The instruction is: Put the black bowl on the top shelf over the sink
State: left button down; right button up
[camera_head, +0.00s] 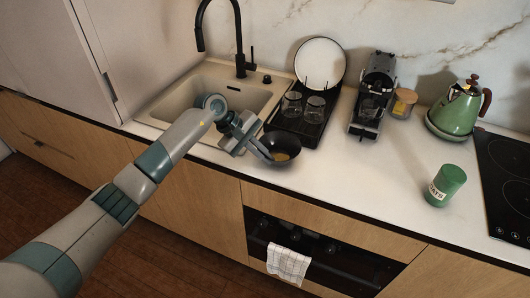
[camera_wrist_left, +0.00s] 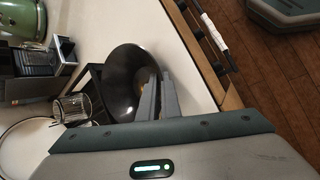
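The black bowl (camera_head: 284,146) is at the front of the counter, right of the sink, with a small yellowish patch inside. In the left wrist view the black bowl (camera_wrist_left: 122,78) is seen from above. My left gripper (camera_head: 266,154) reaches its near left rim. In the wrist view the two fingers (camera_wrist_left: 161,82) are close together with the rim between them, so the gripper looks shut on the bowl. I cannot tell whether the bowl touches the counter. The sink (camera_head: 207,88) is behind my arm. The top shelf is out of view, and so is my right gripper.
A black drying rack (camera_head: 305,133) with two glasses and a white plate (camera_head: 320,63) stands just behind the bowl. A coffee machine (camera_head: 372,92), green kettle (camera_head: 457,108) and green canister (camera_head: 446,185) are to the right. The counter's front middle is clear. A black faucet (camera_head: 239,40) rises behind the sink.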

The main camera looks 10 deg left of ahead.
pick_arm(q)
jog(key=shift+f, duration=0.15)
jog(key=shift+f+b, duration=0.1)
jog(key=shift+b, duration=0.2)
jog(key=c, duration=2)
grip_release()
